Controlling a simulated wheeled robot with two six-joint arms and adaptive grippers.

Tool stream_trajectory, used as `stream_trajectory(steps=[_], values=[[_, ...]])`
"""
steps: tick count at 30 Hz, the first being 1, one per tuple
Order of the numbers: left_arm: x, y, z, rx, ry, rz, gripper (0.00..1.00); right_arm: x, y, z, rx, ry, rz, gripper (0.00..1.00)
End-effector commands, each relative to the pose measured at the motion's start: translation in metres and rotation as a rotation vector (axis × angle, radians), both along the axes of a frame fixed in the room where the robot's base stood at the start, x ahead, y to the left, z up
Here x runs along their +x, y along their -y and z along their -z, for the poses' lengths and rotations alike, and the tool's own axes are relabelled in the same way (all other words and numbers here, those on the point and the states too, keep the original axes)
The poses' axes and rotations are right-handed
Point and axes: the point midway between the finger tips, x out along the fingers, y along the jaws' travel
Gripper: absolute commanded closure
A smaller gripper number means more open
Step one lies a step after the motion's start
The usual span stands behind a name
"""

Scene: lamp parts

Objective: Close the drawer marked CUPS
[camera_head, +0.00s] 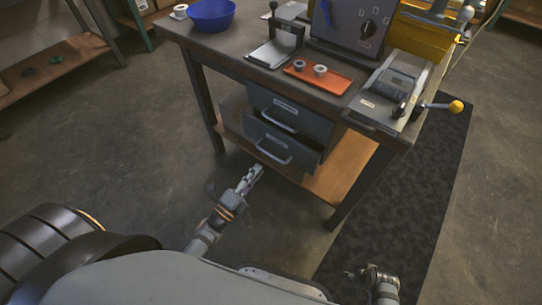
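Two grey drawers hang under the workbench top. The upper drawer (299,118) has a pale label and a bar handle and looks flush. The lower drawer (262,133) has the same kind of label and handle; its front stands out from the cabinet, so it looks partly open. The label words are too small to read, so I cannot tell which is CUPS. My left gripper (253,174) is just in front of and below the lower drawer, apparently apart from it, with its fingers close together. My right gripper (352,274) is low at the right, away from the drawers.
A lever with a yellow knob (456,107) sticks out right. A wooden lower shelf (345,168) lies beneath. Floor in front is clear.

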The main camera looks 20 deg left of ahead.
Motion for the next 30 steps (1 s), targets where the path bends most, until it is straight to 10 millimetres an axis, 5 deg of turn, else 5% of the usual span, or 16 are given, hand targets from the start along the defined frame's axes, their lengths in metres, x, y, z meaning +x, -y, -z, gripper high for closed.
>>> stream_trajectory(steps=[12,22,27,30], values=[[0.070,0.025,-0.014,0.000,0.000,-0.001,0.81,0.003,-0.002,-0.005,0.003,0.001,0.000,0.28],[0.075,0.027,-0.015,0.000,0.000,-0.001,0.81,0.003,-0.002,-0.006,0.003,0.001,0.000,0.28],[0.075,0.027,-0.015,0.000,0.000,-0.001,1.00,0.003,-0.002,-0.006,0.003,0.001,0.000,0.28],[0.075,0.027,-0.015,0.000,0.000,-0.001,1.00,0.003,-0.002,-0.006,0.003,0.001,0.000,0.28]])
